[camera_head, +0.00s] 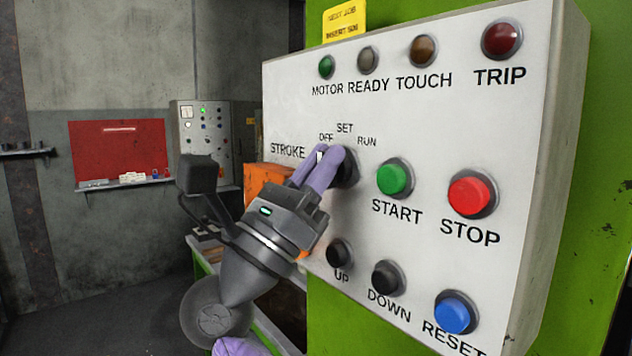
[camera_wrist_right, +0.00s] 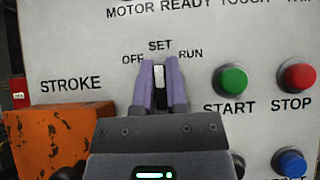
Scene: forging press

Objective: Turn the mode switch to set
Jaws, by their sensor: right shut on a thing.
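The mode switch (camera_head: 349,168) is a dark round knob on the white control panel, with OFF, SET and RUN printed above it. My right gripper (camera_head: 326,158) has its two purple fingers closed around the switch handle. In the right wrist view, the fingers (camera_wrist_right: 164,80) stand on either side of the handle (camera_wrist_right: 158,76), whose light mark stands nearly upright below the word SET. The fingers hide most of the knob, so its exact angle is hard to judge. My left gripper is not in view.
The START button (camera_head: 394,179) and STOP button (camera_head: 472,194) sit right of the switch. The UP button (camera_head: 339,252), DOWN button (camera_head: 387,278) and RESET button (camera_head: 455,313) are below. An orange box (camera_head: 265,180) stands left of the panel, close to my right gripper.

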